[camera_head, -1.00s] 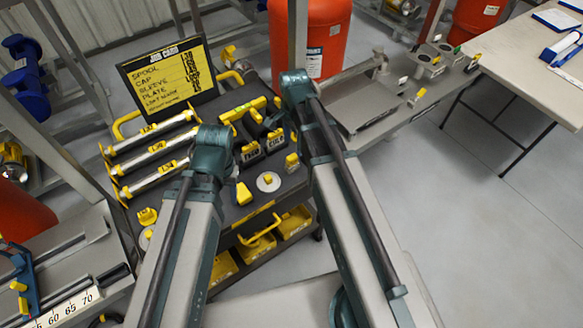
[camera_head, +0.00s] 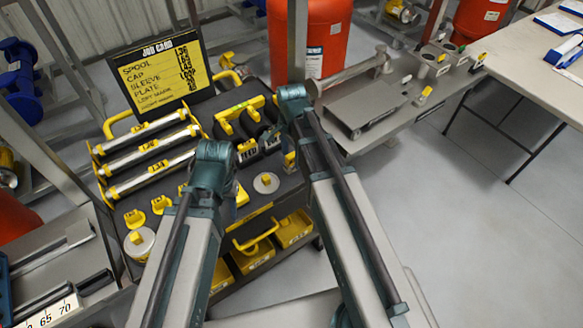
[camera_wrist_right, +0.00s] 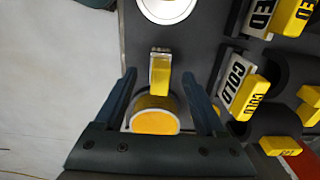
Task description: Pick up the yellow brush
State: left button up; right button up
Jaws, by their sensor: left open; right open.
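A yellow piece with a rounded yellow-orange end (camera_wrist_right: 155,122) and a narrow yellow block (camera_wrist_right: 160,76) lies on the dark cart top in the right wrist view; I take it to be the yellow brush. My right gripper (camera_wrist_right: 160,92) is open, with one finger on each side of it and gaps between. In the head view the brush (camera_head: 290,159) is partly hidden by my right arm. My left gripper (camera_head: 222,186) is over the cart's front part, its fingers mostly hidden by its own wrist. A yellow block (camera_head: 242,196) shows beside it.
A white disc with a yellow knob (camera_head: 267,183) sits close by. Labelled yellow-and-black holders (camera_wrist_right: 240,88) stand at the gripper's right in the wrist view. Rollers (camera_head: 150,150) and a job card (camera_head: 165,72) are further left. Yellow bins (camera_head: 252,255) hang below the cart's front.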

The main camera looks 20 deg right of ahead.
notch_tip(320, 180, down, 2)
jog(key=shift+f+b, duration=0.2)
jog(key=shift+b, duration=0.45)
jog(key=shift+r, duration=0.1)
grip_shut()
